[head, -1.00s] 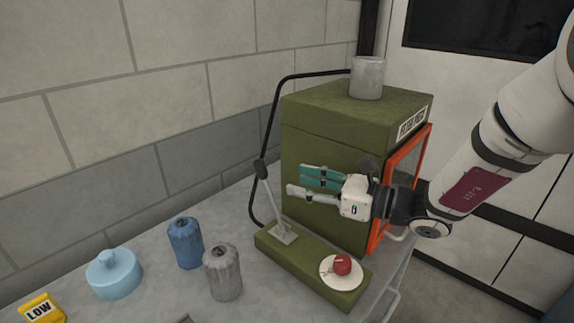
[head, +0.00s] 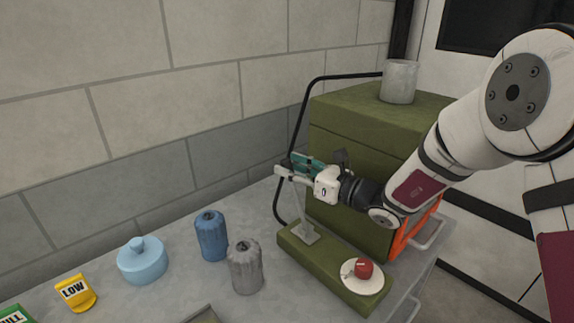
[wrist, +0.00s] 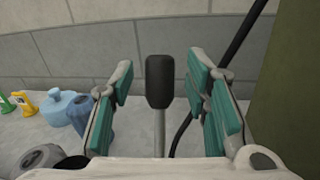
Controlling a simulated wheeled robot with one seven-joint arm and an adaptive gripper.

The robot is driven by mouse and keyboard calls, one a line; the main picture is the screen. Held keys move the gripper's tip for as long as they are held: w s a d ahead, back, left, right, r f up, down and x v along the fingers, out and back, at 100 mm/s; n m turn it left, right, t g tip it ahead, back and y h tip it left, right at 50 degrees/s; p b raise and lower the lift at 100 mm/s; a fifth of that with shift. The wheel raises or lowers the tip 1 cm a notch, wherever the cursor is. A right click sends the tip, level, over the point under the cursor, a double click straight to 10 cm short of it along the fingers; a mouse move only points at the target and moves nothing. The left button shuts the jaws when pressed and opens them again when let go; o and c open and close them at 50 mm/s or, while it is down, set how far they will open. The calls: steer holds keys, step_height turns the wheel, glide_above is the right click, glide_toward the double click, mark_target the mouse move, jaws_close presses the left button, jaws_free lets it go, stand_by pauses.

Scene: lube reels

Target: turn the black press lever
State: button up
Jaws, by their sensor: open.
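The press lever is a grey rod (head: 299,205) rising from the green base (head: 330,268) in the head view, leaning a little to the left. Its black grip (wrist: 160,80) shows in the wrist view, upright and centred between my two teal-padded fingers, with a gap on both sides. My gripper (head: 291,169) is open at the top of the lever and hides most of the grip in the head view. In the wrist view my gripper (wrist: 163,92) has its fingers spread to either side of the grip. I cannot tell how far ahead the grip lies.
A green press cabinet (head: 345,140) with a grey cup (head: 399,82) on top stands behind. A red knob (head: 364,268) sits on a white disc on the base. Blue (head: 211,236) and grey (head: 245,266) canisters stand left. A black hose (head: 299,110) runs behind the lever.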

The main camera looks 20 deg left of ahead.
steer(key=shift+x, duration=0.85)
steer(key=shift+c, duration=0.3)
jaws_close()
